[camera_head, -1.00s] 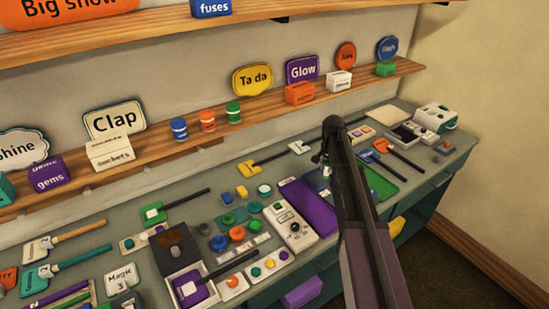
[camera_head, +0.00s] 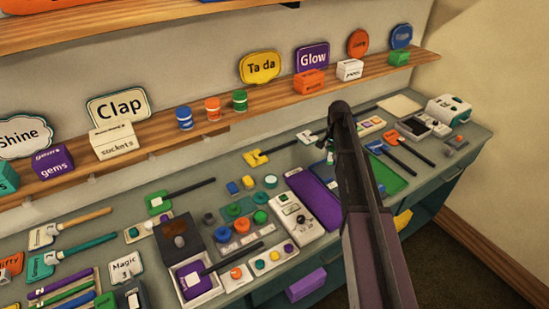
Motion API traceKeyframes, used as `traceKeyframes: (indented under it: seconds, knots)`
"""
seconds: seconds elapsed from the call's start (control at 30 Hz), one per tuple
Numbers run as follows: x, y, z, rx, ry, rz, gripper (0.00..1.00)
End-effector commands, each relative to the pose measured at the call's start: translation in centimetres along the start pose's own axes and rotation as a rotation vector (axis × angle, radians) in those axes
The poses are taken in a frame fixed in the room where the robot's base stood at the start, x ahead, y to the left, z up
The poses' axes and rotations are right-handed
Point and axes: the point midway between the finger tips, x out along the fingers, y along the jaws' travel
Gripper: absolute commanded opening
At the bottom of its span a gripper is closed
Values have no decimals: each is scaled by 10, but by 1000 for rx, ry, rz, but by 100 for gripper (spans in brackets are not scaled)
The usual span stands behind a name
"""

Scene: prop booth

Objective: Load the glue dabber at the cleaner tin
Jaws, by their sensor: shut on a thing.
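My gripper (camera_head: 326,139) is at the far end of my dark arm, low over the right-hand part of the bench. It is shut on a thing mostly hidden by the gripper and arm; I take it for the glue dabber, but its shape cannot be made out. I cannot pick out the cleaner tin for sure. Banded blue (camera_head: 184,118), orange (camera_head: 212,109) and green (camera_head: 240,101) tins stand on the lower shelf.
A purple mat (camera_head: 314,199) lies left of my arm and a green tray (camera_head: 388,178) right of it. A yellow-headed tool (camera_head: 257,158) lies left of the gripper. An open dark-lidded box (camera_head: 181,242) and a white panel (camera_head: 296,216) stand nearer. The shelf (camera_head: 300,96) runs behind.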

Motion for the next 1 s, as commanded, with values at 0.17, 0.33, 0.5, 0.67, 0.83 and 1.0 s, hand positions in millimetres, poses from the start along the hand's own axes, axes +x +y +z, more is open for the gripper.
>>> traceKeyframes:
  seconds: [0.17,0.33,0.5,0.67,0.83,1.0]
  knots:
    - [2,-25,26,0,-4,-51,0]
    - [4,-62,66,4,-17,-131,0]
    - [3,-101,112,14,-41,-219,0]
    - [2,-126,146,26,-67,-281,0]
    - [1,-139,164,35,-82,-314,0]
    - [0,-141,166,37,-84,-319,0]
